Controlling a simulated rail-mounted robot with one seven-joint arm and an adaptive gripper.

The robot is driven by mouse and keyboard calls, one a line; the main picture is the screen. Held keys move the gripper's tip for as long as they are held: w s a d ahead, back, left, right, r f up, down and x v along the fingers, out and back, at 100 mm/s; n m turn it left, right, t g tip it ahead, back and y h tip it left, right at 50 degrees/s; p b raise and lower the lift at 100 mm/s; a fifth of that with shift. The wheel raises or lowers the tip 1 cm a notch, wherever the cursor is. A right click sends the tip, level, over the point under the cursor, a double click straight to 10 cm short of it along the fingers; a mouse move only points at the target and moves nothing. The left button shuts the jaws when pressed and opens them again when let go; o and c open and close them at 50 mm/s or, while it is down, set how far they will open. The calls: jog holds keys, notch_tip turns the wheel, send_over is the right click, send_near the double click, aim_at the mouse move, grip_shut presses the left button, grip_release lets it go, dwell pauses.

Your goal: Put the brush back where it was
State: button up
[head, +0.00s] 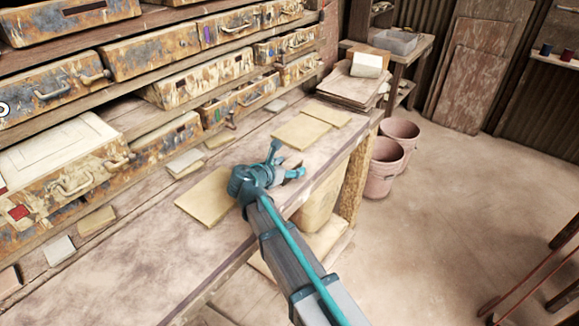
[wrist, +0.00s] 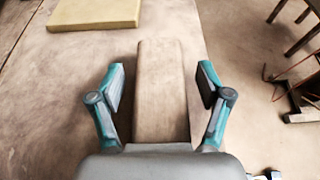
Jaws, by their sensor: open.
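In the wrist view a long, flat, light-brown wooden piece (wrist: 160,90) lies between the fingers of my gripper (wrist: 162,76). It may be the brush, but no bristles show. My gripper is open, with one finger on each side of the piece and a visible gap to both. The near end of the piece is hidden by the gripper body. In the head view my gripper (head: 287,160) is low over the workbench (head: 140,245), near its front edge. The brush cannot be made out there.
A yellowish square tile (head: 205,197) lies left of my gripper, and more flat tiles (head: 300,130) lie beyond it. Shelves of rusty drawers (head: 150,55) line the bench's back. Pink buckets (head: 383,168) stand on the floor past its right end.

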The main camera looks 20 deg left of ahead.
jog(key=b+v, duration=0.1)
jog(key=v, duration=1.1)
jog(key=shift+r, duration=0.1)
jog(key=shift+r, duration=0.1)
